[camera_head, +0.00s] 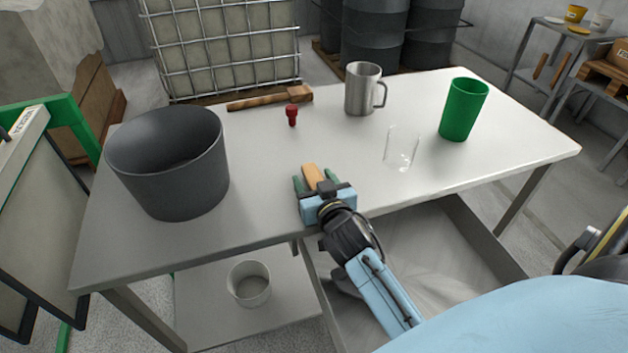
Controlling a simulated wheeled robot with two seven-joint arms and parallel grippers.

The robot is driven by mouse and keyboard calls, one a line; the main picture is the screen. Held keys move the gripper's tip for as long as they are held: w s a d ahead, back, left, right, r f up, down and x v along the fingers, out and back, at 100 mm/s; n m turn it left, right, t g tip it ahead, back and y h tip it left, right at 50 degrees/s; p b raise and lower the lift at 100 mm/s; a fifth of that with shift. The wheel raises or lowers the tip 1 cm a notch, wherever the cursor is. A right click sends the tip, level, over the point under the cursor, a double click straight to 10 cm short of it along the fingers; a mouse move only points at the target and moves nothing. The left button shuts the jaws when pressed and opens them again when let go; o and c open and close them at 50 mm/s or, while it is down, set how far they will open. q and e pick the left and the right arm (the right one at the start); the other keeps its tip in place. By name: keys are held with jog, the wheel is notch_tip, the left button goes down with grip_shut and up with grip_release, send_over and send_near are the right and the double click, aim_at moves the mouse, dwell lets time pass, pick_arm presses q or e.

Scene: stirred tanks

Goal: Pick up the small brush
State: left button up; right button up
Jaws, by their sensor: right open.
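A small tan wooden piece, which looks like the small brush (313,175), lies on the light table near its front edge. My right gripper (315,181) reaches in from the lower right. Its jaws are open, with one finger on each side of the tan piece. The gripper body hides the near part of that piece, and I cannot tell whether the fingers touch it. A longer wooden tool (268,99) with a block-like head lies at the table's back edge. My left gripper is not in view.
On the table (262,215) stand a large dark bucket (170,165) at left, a small red object (292,115), a steel mug (362,90), a clear glass (401,148) and a green cup (463,110). A pale pot (249,284) sits on the lower shelf.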

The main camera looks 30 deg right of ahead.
aim_at(314, 176)
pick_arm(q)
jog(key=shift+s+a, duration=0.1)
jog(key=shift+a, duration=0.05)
pick_arm(e)
jog(key=shift+w, duration=0.2)
